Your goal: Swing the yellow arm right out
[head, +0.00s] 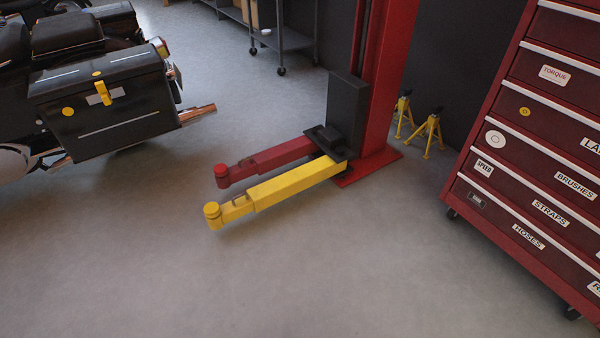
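The yellow arm (285,190) is a low lift arm reaching left and slightly toward me from the foot of the red lift post (385,80). It has a round yellow pad (212,211) at its free end and a small handle near that end. A red arm (268,161) lies just behind it, nearly parallel, with a red round pad (221,172) at its end. The yellow arm's inner end meets a black carriage block (345,115) on the post. Neither of my grippers is in the head view.
A red drawer cabinet (530,160) on casters stands at the right. Yellow jack stands (428,132) are behind the post's base. A motorcycle with a black side case (105,105) is at the left. A wheeled shelf (280,40) is at the back. The floor in front is clear.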

